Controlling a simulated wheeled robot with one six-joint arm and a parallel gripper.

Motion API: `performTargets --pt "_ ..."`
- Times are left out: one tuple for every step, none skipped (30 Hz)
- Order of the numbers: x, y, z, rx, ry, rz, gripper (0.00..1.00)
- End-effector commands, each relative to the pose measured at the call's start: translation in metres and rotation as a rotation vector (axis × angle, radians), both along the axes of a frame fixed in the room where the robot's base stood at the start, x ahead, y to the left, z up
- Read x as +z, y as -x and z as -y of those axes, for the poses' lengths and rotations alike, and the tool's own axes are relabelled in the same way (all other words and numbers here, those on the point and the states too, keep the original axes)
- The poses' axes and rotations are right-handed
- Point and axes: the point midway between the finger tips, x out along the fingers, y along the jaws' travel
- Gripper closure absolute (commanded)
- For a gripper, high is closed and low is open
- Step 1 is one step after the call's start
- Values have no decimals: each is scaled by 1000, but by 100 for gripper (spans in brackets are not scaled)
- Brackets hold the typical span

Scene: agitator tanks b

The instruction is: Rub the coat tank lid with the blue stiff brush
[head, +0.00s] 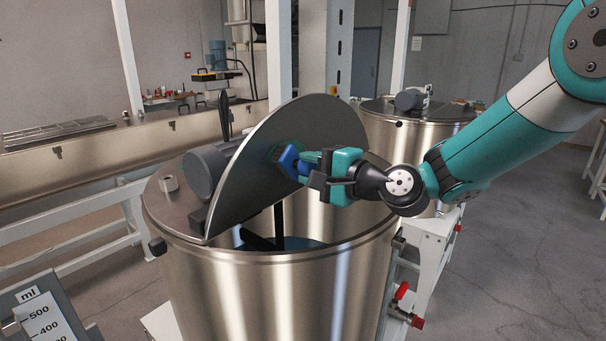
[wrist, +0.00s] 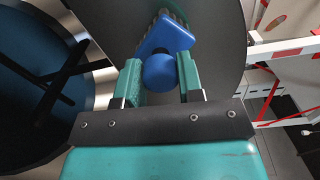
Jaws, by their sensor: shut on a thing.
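The near steel tank (head: 265,290) has its half lid (head: 320,127) tilted up, showing a grey flat face towards my arm. My gripper (head: 318,170) is shut on the blue brush (head: 290,160) and holds it at the middle of that raised lid face. In the wrist view, the jaws (wrist: 162,80) close around the brush's round blue knob (wrist: 160,72). The bristles (wrist: 178,20) point at the lid (wrist: 215,40) and seem to touch it; exact contact is hard to tell. A green patch shows on the lid beside the brush in the head view.
The tank's open half shows blue contents and a dark agitator (wrist: 62,75) below my gripper. A motor (head: 205,170) sits on the fixed lid half. A second tank (head: 415,130) stands behind, a trough (head: 90,165) at left. Red-handled valves (head: 403,291) stick out at right.

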Motion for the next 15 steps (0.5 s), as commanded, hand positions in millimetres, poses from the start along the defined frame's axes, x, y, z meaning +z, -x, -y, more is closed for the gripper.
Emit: performTargets --pt "0 -1 1 0 -1 1 96" --pt "0 -2 2 1 -1 1 96" --pt "0 -3 2 1 -2 0 96" --pt "0 -4 3 1 -2 0 96" --pt "0 -6 4 0 -1 0 96" --pt "1 -9 6 0 -2 1 96" --pt "1 -12 8 0 -2 2 96" --pt "0 -14 10 -1 -1 1 96" --pt "0 -17 12 -1 -1 1 96" --pt "0 -20 14 -1 -1 1 96" --pt "0 -22 15 -1 -1 1 96" --pt "0 -25 17 -1 -1 0 96" --pt "0 -27 18 -1 -1 0 96" --pt "0 -29 20 -1 -1 1 96" --pt "1 -31 21 -1 -1 1 96"
